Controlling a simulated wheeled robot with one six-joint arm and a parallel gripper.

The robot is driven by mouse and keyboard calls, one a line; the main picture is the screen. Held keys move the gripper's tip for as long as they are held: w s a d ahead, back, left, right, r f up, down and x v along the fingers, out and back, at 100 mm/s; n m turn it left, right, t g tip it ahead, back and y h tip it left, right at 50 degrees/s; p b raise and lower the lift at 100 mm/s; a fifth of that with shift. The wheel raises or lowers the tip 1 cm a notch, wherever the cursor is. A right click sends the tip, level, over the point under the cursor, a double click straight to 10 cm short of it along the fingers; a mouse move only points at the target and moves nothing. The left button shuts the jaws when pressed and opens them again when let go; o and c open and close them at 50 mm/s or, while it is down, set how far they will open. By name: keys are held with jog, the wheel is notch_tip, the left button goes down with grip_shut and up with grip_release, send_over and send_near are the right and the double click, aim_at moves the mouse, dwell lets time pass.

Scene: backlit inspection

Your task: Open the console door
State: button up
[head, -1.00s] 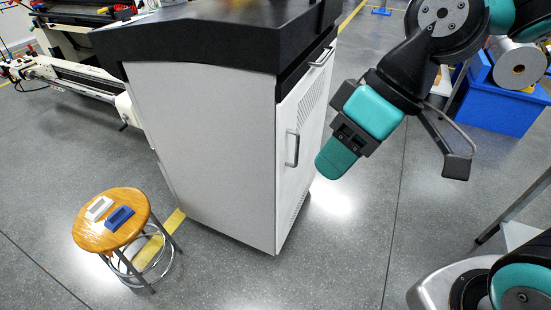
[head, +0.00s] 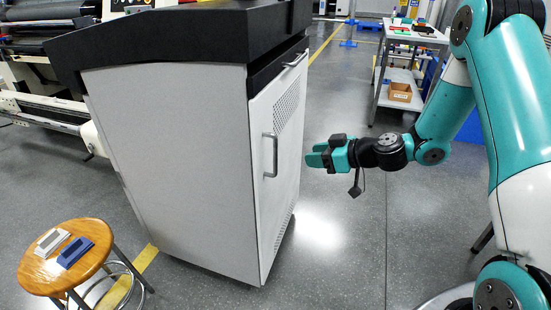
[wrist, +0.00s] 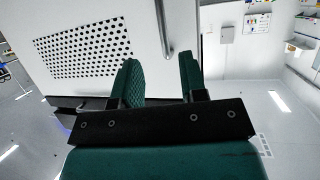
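The console (head: 170,150) is a white cabinet with a black top. Its white door (head: 285,190), with perforated panels, looks shut on the right side. A vertical grey bar handle (head: 271,155) sits near the door's front edge. My teal gripper (head: 314,157) is to the right of the handle and apart from it. In the wrist view my gripper (wrist: 160,66) is open, with nothing between its fingers. The handle (wrist: 163,30) shows there beyond the gap between the fingertips, beside the perforated door (wrist: 85,50).
A second, upper handle (head: 295,59) is above the door. A wooden stool (head: 40,275) with a white and a blue block stands at front left. A white table (head: 415,36) with a cardboard box (head: 400,92) is behind my arm.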

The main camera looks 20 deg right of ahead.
aim_at(275, 172)
jog(key=x, duration=1.3)
jog(key=shift+a+p, duration=0.1)
jog(key=shift+p, duration=0.3)
grip_shut()
